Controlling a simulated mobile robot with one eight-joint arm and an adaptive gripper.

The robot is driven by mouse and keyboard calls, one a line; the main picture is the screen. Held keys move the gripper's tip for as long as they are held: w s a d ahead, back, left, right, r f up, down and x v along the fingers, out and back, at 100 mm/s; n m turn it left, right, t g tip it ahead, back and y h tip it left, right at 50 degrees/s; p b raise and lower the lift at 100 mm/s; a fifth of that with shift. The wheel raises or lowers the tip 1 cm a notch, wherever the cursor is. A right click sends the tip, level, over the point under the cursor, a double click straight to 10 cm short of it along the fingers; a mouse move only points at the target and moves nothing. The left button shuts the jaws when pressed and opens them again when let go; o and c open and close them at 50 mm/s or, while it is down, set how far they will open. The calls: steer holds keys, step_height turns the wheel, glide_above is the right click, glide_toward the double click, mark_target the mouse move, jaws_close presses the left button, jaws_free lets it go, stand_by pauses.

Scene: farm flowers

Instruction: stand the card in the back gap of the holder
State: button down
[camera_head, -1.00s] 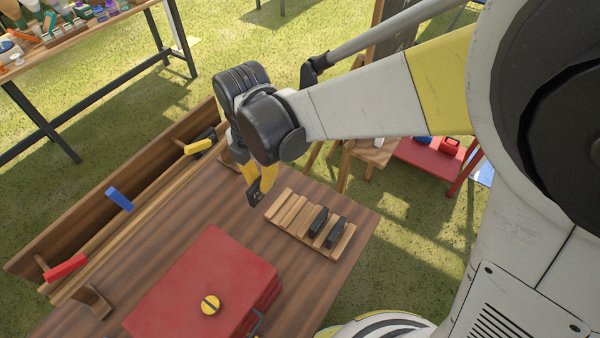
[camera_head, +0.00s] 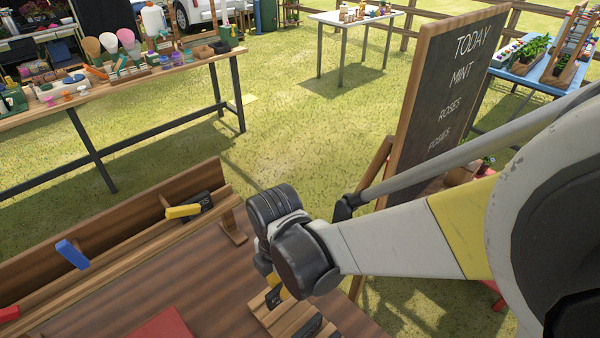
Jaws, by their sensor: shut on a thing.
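The wooden slatted holder (camera_head: 262,306) lies at the bottom centre of the head view, partly cut off by the lower edge. Dark cards (camera_head: 307,327) stand in its nearer gaps. My gripper (camera_head: 273,296) points down at the holder's far left end, its yellow fingers partly hidden behind my wrist. It is shut on a small dark piece, which seems to be the card (camera_head: 273,299). The card overlaps the far end of the holder in the picture. I cannot tell whether it is in a gap or just above it.
A long wooden rack (camera_head: 125,235) with blue, yellow and red-handled tools runs along the table's left side. A red box (camera_head: 165,328) shows at the bottom. A chalkboard (camera_head: 440,90) stands behind my arm. Bare tabletop (camera_head: 170,270) lies left of the holder.

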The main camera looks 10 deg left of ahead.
mark_target(274, 291)
steer(key=shift+w+a+f+b, duration=0.15)
steer(key=shift+w+a+f, duration=0.25)
steer(key=shift+a, duration=0.2)
steer(key=shift+w+a+f+b, duration=0.15)
steer(key=shift+w+a+f, duration=0.1)
steer(key=shift+a+f, duration=0.3)
steer(key=shift+f+b, duration=0.95)
steer(key=shift+f, duration=0.85)
steer(key=shift+f, duration=0.1)
steer(key=shift+f, duration=0.15)
steer(key=c, duration=1.6)
jaws_free()
steer(key=shift+o, duration=0.2)
